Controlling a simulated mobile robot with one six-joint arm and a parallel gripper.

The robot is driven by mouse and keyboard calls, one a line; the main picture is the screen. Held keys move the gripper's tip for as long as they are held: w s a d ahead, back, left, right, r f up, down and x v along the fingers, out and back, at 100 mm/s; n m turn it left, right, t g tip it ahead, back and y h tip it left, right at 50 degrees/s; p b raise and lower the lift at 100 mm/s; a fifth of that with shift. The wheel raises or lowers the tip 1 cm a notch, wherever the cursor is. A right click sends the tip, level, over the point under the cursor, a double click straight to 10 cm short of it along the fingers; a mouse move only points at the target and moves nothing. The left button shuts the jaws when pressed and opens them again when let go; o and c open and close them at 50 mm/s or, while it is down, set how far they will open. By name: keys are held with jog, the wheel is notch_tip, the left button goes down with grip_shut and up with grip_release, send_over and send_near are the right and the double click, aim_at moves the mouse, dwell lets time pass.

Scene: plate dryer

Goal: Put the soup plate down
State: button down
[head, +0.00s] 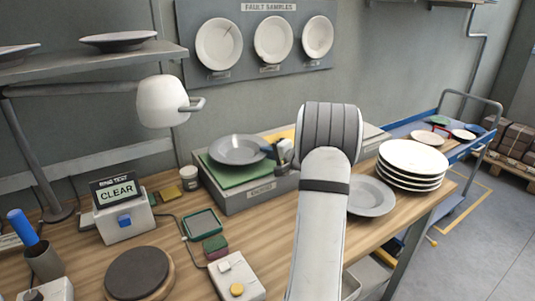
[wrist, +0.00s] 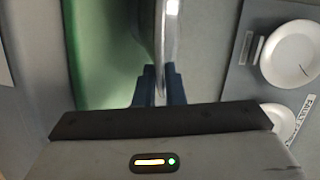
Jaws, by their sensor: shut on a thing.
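A grey soup plate (head: 236,149) lies roughly level over the green mat (head: 225,170) on a low grey box at the back of the bench. My gripper (head: 270,149) is shut on its right rim, with the arm reaching in from the right. In the wrist view the plate (wrist: 168,45) shows edge-on between the blue fingertips (wrist: 158,84), with the green mat (wrist: 105,55) beside it. I cannot tell whether the plate touches the mat or hangs just above it.
Another grey plate (head: 371,197) lies on the bench, beside a stack of white plates (head: 412,164). A display reading CLEAR (head: 117,192) and a round dark pad (head: 138,272) stand at the left.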

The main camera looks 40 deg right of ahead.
jog(key=shift+r, duration=0.2)
jog(key=shift+f, duration=0.1)
jog(key=c, duration=1.9)
grip_release()
jog(key=shift+f, duration=0.1)
jog(key=o, duration=0.4)
